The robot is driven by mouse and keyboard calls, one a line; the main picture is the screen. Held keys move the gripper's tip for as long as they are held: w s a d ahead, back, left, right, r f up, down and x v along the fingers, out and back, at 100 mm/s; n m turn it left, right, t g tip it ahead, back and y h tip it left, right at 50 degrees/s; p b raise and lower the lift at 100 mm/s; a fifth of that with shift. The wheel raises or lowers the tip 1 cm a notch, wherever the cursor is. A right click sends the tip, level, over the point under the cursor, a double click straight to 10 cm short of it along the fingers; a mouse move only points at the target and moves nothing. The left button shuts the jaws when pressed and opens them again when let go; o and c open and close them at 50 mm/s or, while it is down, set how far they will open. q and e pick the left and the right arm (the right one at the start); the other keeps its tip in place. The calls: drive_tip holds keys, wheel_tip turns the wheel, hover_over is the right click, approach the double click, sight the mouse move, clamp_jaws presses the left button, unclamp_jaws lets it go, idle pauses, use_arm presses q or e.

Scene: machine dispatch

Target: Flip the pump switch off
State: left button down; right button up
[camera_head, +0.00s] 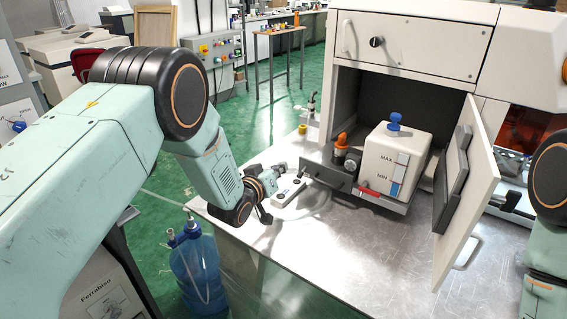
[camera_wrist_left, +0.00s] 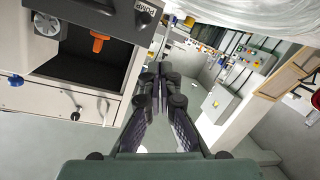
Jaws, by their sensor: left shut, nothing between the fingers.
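The pump switch box (camera_head: 288,193) is a small white block with a dark part on top. It lies on the metal worktop near its left edge. In the left wrist view a corner of it, with the word PUMP (camera_wrist_left: 147,7), shows at the top edge. My left gripper (camera_head: 271,178) is just left of the box; it is shut and empty. My right gripper is out of view.
A white tank (camera_head: 395,165) with MAX and MIN marks stands on a pulled-out tray before the open cabinet, beside an orange-topped fitting (camera_head: 342,139). The cabinet door (camera_head: 468,200) stands open at right. A blue bottle (camera_head: 198,270) is on the floor. The front worktop is clear.

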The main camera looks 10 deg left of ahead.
use_arm(q)
drive_tip(key=s+f, duration=0.4)
drive_tip(key=s, duration=0.1)
drive_tip(key=shift+f, duration=0.25)
drive_tip(key=shift+s+a+f, duration=0.2)
drive_tip(key=shift+s+a, duration=0.15)
drive_tip(key=shift+a, duration=0.05)
drive_tip(key=shift+w+d, duration=0.1)
drive_tip(key=shift+d, duration=0.2)
drive_tip(key=shift+a, duration=0.1)
drive_tip(key=shift+a, duration=0.15)
